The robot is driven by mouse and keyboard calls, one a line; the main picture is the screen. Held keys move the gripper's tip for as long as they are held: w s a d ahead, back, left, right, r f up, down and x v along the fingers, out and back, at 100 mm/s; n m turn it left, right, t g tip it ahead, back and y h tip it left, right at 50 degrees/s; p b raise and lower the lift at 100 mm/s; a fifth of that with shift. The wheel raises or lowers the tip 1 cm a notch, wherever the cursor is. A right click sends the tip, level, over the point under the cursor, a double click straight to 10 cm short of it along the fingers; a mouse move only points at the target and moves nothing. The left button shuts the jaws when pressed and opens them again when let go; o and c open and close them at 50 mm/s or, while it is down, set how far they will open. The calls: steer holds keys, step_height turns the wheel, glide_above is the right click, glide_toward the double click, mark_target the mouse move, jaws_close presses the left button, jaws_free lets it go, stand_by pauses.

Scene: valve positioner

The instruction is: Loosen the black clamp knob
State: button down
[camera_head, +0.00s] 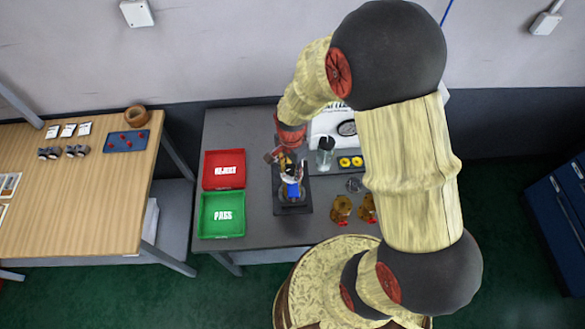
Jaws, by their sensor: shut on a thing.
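My gripper (288,165) points down from the end of my arm over the middle of the dark grey workbench. It is at the top of a small device with a blue part (293,190), standing on a black base plate (292,209). The gripper's fingers are small in this view and partly covered by my wrist. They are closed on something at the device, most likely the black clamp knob. The knob itself cannot be made out; the gripper and the dark parts around it hide it.
A red REJECT tray (223,184) and a green PASS tray (221,230) lie left of the device. A clear bottle (325,155), yellow round parts (350,162) and brass valves (342,207) stand to the right. A wooden table (80,200) is further left.

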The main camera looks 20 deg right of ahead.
steer(key=n, duration=0.4)
steer(key=f+n, duration=0.1)
steer(key=n, duration=0.1)
steer(key=shift+s, duration=0.4)
steer(key=n, duration=0.5)
steer(key=shift+w+d+n, duration=0.1)
steer(key=shift+w+n, duration=0.1)
steer(key=shift+n, duration=0.1)
steer(key=c, duration=1.4)
jaws_free()
steer(key=shift+w+r, duration=0.1)
steer(key=shift+w, duration=0.05)
steer(key=shift+w+r, duration=0.1)
steer(key=shift+r+p, duration=2.45)
steer(key=shift+r, duration=0.65)
